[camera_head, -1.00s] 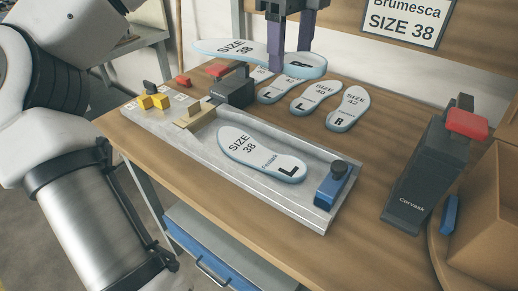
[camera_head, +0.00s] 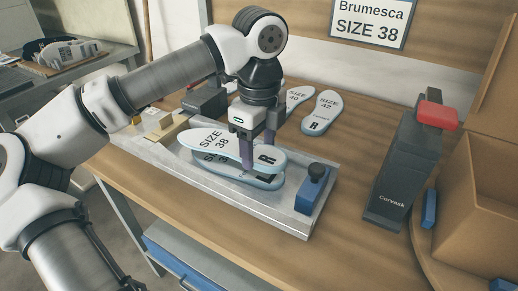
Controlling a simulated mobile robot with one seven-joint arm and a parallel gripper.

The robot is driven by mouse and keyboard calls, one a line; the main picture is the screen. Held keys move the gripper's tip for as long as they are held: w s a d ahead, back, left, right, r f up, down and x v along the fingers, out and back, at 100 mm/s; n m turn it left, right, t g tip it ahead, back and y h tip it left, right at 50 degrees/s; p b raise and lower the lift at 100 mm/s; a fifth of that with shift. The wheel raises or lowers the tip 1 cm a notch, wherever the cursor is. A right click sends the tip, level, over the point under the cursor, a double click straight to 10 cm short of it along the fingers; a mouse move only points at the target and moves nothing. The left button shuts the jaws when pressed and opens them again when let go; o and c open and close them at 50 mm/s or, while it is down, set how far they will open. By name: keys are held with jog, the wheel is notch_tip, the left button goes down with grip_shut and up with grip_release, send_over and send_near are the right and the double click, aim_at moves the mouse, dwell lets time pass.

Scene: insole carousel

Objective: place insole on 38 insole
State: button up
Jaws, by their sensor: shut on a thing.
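My gripper (camera_head: 257,152) is shut on a light-blue-edged insole (camera_head: 216,139) marked "SIZE 38" and "R". The held insole lies nearly flat, just above the other size 38 insole (camera_head: 262,182) on the metal fixture plate (camera_head: 295,218). The two roughly line up, with the held one slightly offset toward the back. The lower insole is mostly hidden; its front edge and part of its print show. I cannot tell whether the two touch at any point.
A blue clamp block (camera_head: 311,188) stands at the plate's right end. Other insoles, including a size 42 one (camera_head: 321,113), lie behind. A dark Corvask device (camera_head: 401,178) with a red top (camera_head: 437,115) and a cardboard box (camera_head: 500,215) stand at right.

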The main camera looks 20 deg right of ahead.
jog(key=shift+f, duration=0.65)
jog(key=shift+f+b, duration=0.55)
jog(key=shift+b, duration=0.05)
jog(key=shift+f, duration=0.1)
jog(key=o, duration=1)
jog(key=shift+c, duration=0.2)
notch_tip(320, 180, up, 13)
jog(key=p, duration=0.1)
jog(key=shift+r, duration=0.2)
